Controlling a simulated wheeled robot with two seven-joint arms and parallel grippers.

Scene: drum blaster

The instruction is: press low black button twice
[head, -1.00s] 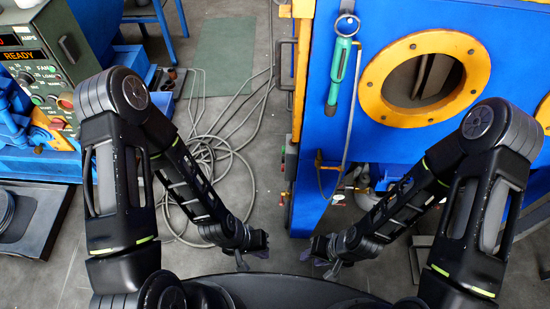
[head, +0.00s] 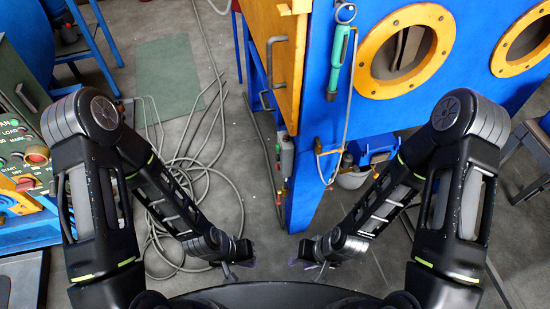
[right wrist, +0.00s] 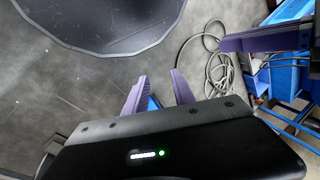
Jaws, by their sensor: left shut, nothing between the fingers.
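No low black button can be made out for certain. The green control panel (head: 20,140) at the left edge of the head view carries several small knobs and buttons, including a red one (head: 36,155). A grey switch box (head: 286,157) is on the narrow side of the blue blast cabinet (head: 310,110). My left gripper (head: 248,262) is low near the centre, shut and empty, away from both. My right gripper (head: 298,262) faces it across a gap. In the right wrist view its purple fingers (right wrist: 158,77) are apart with nothing between them.
The cabinet's orange door (head: 275,45) and yellow porthole rings (head: 405,52) stand ahead. Coiled grey hoses (head: 190,180) lie on the floor left of centre.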

